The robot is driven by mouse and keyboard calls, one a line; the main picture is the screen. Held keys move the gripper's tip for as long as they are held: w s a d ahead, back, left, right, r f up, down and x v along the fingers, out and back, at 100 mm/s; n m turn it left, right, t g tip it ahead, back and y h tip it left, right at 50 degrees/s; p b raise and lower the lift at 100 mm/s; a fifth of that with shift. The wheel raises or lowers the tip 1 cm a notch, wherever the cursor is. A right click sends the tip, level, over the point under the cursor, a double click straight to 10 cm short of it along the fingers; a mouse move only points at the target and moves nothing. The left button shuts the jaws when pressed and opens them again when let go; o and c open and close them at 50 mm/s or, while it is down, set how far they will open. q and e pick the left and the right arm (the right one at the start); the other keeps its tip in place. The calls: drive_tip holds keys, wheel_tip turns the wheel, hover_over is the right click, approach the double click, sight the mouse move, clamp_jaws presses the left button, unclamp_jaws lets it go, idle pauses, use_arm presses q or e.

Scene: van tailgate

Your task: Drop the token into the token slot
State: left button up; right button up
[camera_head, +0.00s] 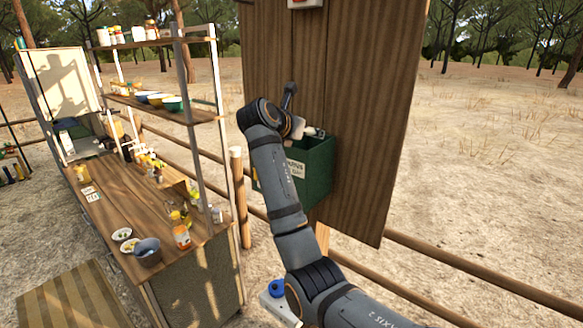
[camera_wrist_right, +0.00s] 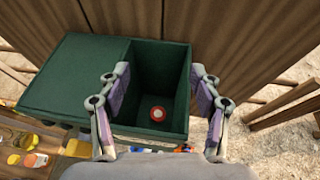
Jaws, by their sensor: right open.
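A green box (camera_head: 318,160) with a label on its front is mounted on the wooden board. A small round red-and-white token (camera_wrist_right: 158,114) lies at the bottom of the right compartment. My right gripper (camera_wrist_right: 160,75) is open and empty, above that compartment, with a finger on either side of it. In the head view the right gripper (camera_head: 314,132) is at the top of the box, partly hidden by my arm. The token is not visible there. My left gripper is in neither view.
The wooden board (camera_head: 375,100) stands right behind the box. A wooden counter (camera_head: 118,205) with bowls and bottles, and a shelf rack (camera_head: 150,98), stand to the left. Rail fencing (camera_head: 470,271) runs below the board. Open ground lies to the right.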

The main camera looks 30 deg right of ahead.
drive_tip(key=v, duration=0.9)
drive_tip(key=shift+s+a, duration=0.1)
